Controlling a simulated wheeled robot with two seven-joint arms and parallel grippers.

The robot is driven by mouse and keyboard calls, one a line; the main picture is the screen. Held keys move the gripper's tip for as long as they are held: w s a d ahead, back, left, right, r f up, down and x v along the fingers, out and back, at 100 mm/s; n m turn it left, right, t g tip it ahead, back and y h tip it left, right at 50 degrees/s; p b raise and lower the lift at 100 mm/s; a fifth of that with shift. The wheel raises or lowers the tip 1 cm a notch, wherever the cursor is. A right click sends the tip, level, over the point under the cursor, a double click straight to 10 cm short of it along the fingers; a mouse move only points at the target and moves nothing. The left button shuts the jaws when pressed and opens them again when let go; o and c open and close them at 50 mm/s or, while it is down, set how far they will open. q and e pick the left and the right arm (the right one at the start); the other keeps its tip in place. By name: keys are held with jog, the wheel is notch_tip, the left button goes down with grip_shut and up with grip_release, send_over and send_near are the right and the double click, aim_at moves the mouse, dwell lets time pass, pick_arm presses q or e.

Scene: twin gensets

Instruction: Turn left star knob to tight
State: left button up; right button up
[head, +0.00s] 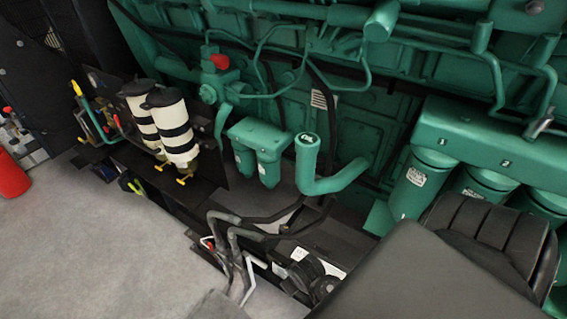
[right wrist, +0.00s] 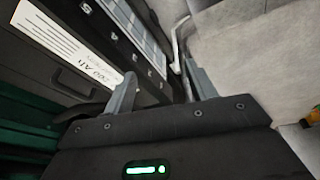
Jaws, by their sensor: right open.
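I cannot make out a star knob clearly in either view. In the right wrist view my right gripper (right wrist: 160,85) is open, its two grey fingers apart with nothing visibly held. It is close to a dark battery-like box (right wrist: 70,75) with a white label (right wrist: 75,45) and a row of numbered marks. In the head view my right arm covers the lower right, and I cannot clearly tell the gripper's fingers there. My left gripper is not in view.
Grey cables (head: 232,245) rise beside the low black base. Two cream filter bowls (head: 173,133) with yellow drain handles (head: 183,180) stand at left. A green filler pipe (head: 307,165) and green filters (head: 425,178) stick out from the engine.

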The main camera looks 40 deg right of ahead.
aim_at(283, 229)
jog(key=w+d+r+m+h+p, duration=0.1)
jog(key=w+d+r+m, duration=0.25)
jog(key=w, duration=0.35)
jog(key=w+d+r+m+p, duration=0.2)
jog(key=w+d+r+m, duration=0.1)
jog(key=w+d+r, duration=0.3)
jog(key=shift+t, duration=0.3)
jog(key=x, duration=0.4)
jog(key=b+x, duration=0.1)
jog(key=x, duration=0.3)
jog(key=w+x, duration=0.1)
jog(key=x, duration=0.2)
jog(key=shift+w+a+f, duration=0.15)
jog(key=shift+a+f, duration=0.1)
jog(key=shift+a, duration=0.05)
jog(key=shift+c, duration=0.3)
jog(key=c, duration=0.9)
